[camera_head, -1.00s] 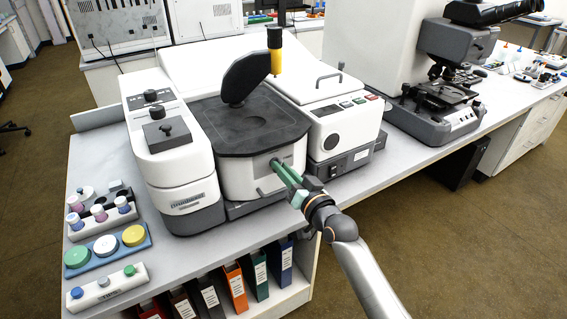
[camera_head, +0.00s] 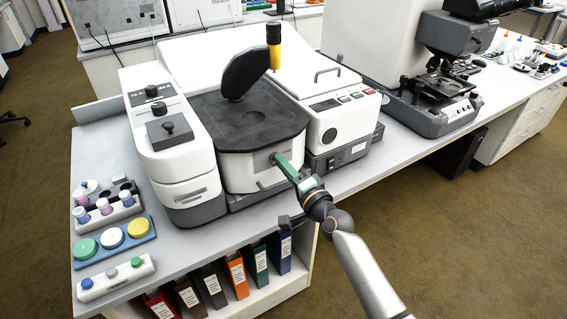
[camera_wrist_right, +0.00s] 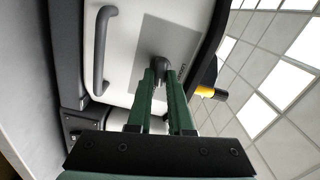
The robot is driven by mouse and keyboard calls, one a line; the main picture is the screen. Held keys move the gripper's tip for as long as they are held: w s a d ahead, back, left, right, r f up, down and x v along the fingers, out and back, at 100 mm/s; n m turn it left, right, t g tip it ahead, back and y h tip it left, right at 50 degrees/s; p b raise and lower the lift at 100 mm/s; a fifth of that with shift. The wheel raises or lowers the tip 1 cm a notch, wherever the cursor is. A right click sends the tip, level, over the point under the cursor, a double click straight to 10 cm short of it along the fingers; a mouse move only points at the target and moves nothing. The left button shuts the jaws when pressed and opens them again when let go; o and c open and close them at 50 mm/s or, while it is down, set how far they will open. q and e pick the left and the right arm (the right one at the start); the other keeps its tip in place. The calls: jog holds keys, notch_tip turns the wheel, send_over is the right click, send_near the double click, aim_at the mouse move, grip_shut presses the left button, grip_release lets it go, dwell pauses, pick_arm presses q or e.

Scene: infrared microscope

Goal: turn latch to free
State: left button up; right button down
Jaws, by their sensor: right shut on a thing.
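The latch (camera_wrist_right: 158,68) is a small dark knob on the white front panel of the instrument's middle unit (camera_head: 238,168). In the right wrist view it sits between the tips of my right gripper's green fingers. My right gripper (camera_head: 277,158) reaches the panel from the front right and is shut on the latch, which it largely hides in the head view. A grey bar handle (camera_wrist_right: 104,50) is on the same panel, apart from the fingers. My left gripper is in neither view.
A dark flap with a yellow-banded post (camera_head: 274,58) rises above the unit's top. Sample jars and a blue tray (camera_head: 82,262) stand on the bench at left. Several binders (camera_head: 236,270) fill the shelf below. A microscope (camera_head: 440,75) stands at right.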

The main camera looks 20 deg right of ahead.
jog(key=shift+m, duration=1.1)
jog(key=c, duration=0.8)
grip_release()
jog(key=shift+v, duration=6.3)
jog(key=shift+w+d, duration=0.1)
